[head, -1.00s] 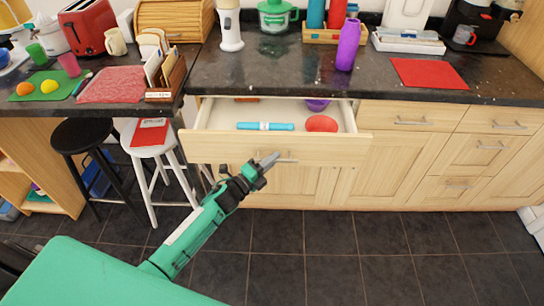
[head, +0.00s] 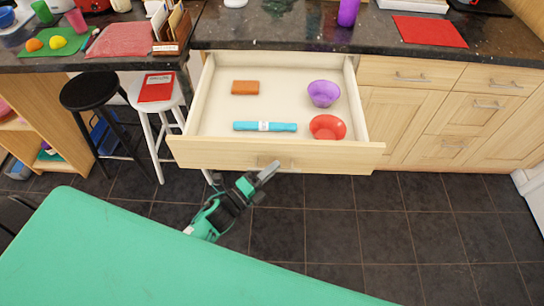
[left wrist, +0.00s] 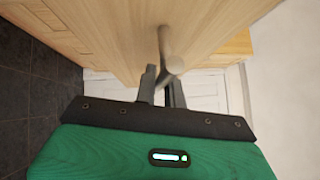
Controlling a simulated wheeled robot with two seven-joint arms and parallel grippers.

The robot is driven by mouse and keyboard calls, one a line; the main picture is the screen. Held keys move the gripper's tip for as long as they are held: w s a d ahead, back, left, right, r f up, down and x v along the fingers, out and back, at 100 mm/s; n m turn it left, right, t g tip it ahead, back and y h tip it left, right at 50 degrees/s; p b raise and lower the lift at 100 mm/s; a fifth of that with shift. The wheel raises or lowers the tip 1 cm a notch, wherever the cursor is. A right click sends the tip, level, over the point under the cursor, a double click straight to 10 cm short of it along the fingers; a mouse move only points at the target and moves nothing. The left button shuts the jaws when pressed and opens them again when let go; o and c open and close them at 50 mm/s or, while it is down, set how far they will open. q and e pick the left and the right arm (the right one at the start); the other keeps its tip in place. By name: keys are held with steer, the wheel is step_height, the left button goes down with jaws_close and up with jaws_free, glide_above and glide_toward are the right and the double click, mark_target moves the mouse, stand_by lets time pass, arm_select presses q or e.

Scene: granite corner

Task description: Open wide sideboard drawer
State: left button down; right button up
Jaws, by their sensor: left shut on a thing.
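The wide sideboard drawer (head: 350,155) stands far out from the cabinet, with its inside showing in the head view. It holds an orange-brown block (head: 245,87), a purple bowl (head: 323,93), a red bowl (head: 327,127) and a blue rolled item (head: 265,126). My left gripper (head: 267,170) is at the middle of the drawer front, shut on the drawer's bar handle. The handle (left wrist: 172,62) shows between the fingers in the left wrist view. My right gripper is in neither view.
A dark granite worktop (head: 270,32) runs above the drawer. A white stool (head: 155,90) with a red book and a black stool (head: 88,92) stand left of the drawer. Closed drawers and doors (head: 410,72) are at the right. The tiled floor (head: 400,225) in front is clear.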

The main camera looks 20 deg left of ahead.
arm_select(q)
steer(key=shift+s+d, duration=0.15)
steer(key=shift+s, duration=0.35)
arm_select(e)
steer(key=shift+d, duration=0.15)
arm_select(q)
steer(key=c, duration=1.5)
jaws_free()
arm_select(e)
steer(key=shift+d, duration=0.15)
arm_select(q)
steer(key=shift+s, duration=0.1)
